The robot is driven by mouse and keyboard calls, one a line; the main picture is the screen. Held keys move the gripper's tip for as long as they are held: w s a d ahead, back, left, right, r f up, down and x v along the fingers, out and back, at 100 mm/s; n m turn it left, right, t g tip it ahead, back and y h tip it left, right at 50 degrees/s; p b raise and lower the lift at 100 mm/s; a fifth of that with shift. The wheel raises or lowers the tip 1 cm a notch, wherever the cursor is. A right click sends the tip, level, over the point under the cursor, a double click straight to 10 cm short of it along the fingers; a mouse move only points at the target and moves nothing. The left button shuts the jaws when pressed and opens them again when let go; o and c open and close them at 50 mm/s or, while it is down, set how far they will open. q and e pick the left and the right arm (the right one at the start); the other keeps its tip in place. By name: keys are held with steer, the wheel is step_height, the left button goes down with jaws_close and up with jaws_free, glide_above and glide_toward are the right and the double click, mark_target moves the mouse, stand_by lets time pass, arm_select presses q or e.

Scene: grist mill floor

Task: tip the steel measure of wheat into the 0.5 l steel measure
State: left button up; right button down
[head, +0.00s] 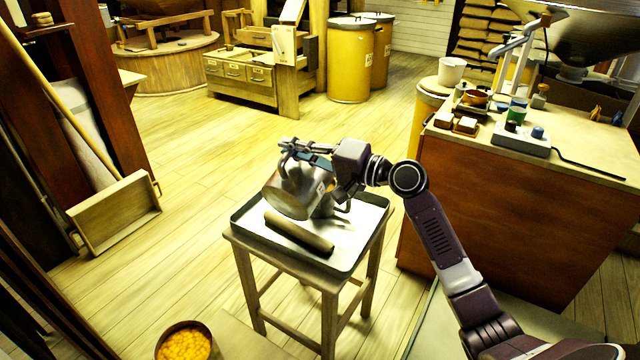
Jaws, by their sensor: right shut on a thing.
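My right gripper (305,152) is shut on a steel measure (285,198) and holds it tilted above a metal tray (345,262) on a wooden stool. The fingers lie over the measure's upper side. A second steel vessel (327,207), which may be the 0.5 l measure, shows partly behind it, low over the tray. The held measure hides much of it, and I cannot tell whether the two touch. No wheat is visible in either. My left gripper is not in view.
A dark wooden stick (299,233) lies in the tray's front part. A pail of yellow grain (184,344) stands at the bottom edge. A workbench (580,150) with small pots and a scale is at right. Floor behind the stool is clear.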

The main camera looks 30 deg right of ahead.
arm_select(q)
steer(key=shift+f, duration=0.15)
arm_select(e)
steer(key=shift+w+d+r, duration=0.1)
steer(key=shift+d+r, duration=0.05)
steer(key=shift+r, duration=0.15)
steer(key=shift+d, duration=0.1)
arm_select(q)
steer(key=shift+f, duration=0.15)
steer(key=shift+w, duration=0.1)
arm_select(e)
steer(key=shift+w+d, duration=0.1)
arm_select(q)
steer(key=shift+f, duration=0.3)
arm_select(e)
steer(key=shift+w+d+r+m, duration=0.1)
steer(key=shift+w+d+m, duration=0.05)
steer(key=shift+m, duration=0.15)
arm_select(q)
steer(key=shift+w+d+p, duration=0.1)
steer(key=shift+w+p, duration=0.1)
steer(key=shift+p, duration=0.1)
arm_select(e)
steer(key=shift+w+d+r, duration=0.1)
steer(key=shift+d, duration=0.1)
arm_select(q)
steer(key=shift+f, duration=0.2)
